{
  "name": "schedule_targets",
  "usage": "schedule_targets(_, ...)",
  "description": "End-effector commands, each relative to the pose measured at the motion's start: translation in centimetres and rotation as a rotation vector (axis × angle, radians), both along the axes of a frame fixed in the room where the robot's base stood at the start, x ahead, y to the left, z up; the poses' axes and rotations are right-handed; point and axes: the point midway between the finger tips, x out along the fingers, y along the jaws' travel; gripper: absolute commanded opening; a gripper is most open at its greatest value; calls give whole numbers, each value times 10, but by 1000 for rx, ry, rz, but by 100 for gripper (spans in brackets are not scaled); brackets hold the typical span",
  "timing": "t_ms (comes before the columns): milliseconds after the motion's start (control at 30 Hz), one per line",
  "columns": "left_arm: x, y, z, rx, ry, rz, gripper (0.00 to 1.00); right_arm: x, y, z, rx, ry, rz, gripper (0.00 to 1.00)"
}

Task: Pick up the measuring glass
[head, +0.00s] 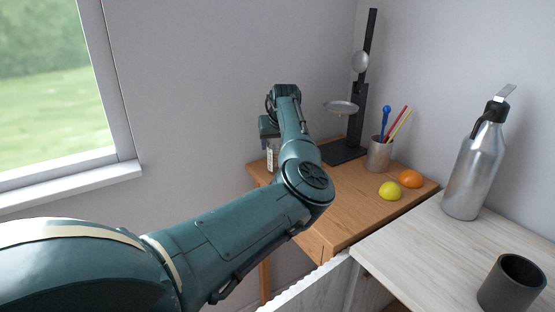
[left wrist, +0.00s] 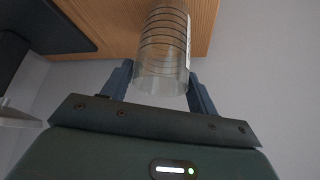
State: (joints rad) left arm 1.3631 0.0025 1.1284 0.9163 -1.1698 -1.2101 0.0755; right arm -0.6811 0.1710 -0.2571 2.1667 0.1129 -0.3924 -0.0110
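The measuring glass (left wrist: 160,45) is a clear cylinder with dark ring marks and a pale strip on one side. In the left wrist view it lies between the two fingers of my left gripper (left wrist: 160,84), close to both. I cannot tell whether the fingers press on it. In the head view the measuring glass (head: 270,158) shows upright below my left gripper (head: 268,134), near the back left edge of the wooden table, partly hidden by my arm. My right gripper is not in view.
The wooden table (head: 345,215) also bears a black stand (head: 356,125) with a small dish, a metal cup (head: 379,155) of pens, a yellow fruit (head: 390,190) and an orange one (head: 410,178). A steel bottle (head: 470,175) and dark cup (head: 511,285) stand on the pale counter (head: 420,250).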

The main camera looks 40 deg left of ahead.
Motion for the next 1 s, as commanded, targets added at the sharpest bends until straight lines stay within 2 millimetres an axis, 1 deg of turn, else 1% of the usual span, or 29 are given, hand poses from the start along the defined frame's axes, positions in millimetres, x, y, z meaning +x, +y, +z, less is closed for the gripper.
schedule_targets(33, 0, 0, 0, 0, 0, 0, 55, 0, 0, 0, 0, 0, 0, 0)
schedule_targets(67, 0, 0, 0, 0, 0, 0, 52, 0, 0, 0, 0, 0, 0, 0)
schedule_targets(500, 0, 0, 0, 0, 0, 0, 16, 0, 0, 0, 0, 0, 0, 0)
schedule_targets(533, 0, 0, 1, 1, -1, 0, 15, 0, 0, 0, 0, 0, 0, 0)
schedule_targets(833, 0, 0, 4, 2, -1, 0, 15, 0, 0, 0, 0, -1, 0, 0)
schedule_targets(1000, 0, 0, 18, 2, -2, 0, 15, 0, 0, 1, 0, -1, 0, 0)
